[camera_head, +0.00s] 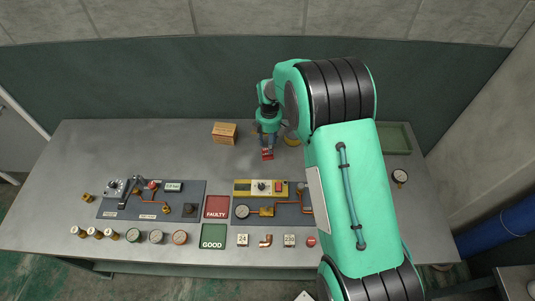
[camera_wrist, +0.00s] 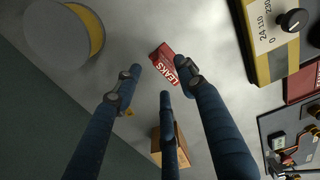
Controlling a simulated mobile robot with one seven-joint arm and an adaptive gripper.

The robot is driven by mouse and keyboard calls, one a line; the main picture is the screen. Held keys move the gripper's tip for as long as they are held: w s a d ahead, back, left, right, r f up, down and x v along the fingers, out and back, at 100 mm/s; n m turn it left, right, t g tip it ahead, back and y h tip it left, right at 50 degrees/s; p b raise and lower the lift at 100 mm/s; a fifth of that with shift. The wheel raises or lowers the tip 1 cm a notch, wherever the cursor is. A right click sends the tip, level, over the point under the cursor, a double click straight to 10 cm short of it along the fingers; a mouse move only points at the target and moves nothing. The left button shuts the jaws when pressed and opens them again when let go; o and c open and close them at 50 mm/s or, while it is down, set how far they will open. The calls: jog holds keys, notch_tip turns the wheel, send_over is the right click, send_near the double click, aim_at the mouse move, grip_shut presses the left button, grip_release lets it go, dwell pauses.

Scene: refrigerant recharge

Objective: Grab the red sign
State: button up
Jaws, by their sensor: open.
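The red sign (camera_wrist: 165,64) is a small red block with white lettering that reads "LEAKS". In the wrist view it is on the grey table, tilted in the picture, just beyond my fingertips. In the head view the red sign (camera_head: 267,154) shows as a small red patch directly below my gripper (camera_head: 268,140). In the wrist view my gripper (camera_wrist: 160,78) has its three blue fingers spread apart with nothing between them. One fingertip appears close to the sign's right end; I cannot tell whether it touches.
A cardboard box (camera_head: 224,133) stands left of my gripper. A round yellow-edged thing (camera_wrist: 65,35) is close by, partly behind my arm in the head view. The yellow meter (camera_head: 261,188) and red FAULTY mat (camera_head: 217,207) lie nearer the front. Bare table lies around the sign.

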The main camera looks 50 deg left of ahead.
jog(key=shift+f, duration=0.25)
jog(key=shift+f, duration=0.1)
jog(key=shift+s+d+f, duration=0.1)
jog(key=shift+f, duration=1.15)
jog(key=shift+s+f, duration=0.1)
jog(key=shift+f, duration=1.15)
grip_shut()
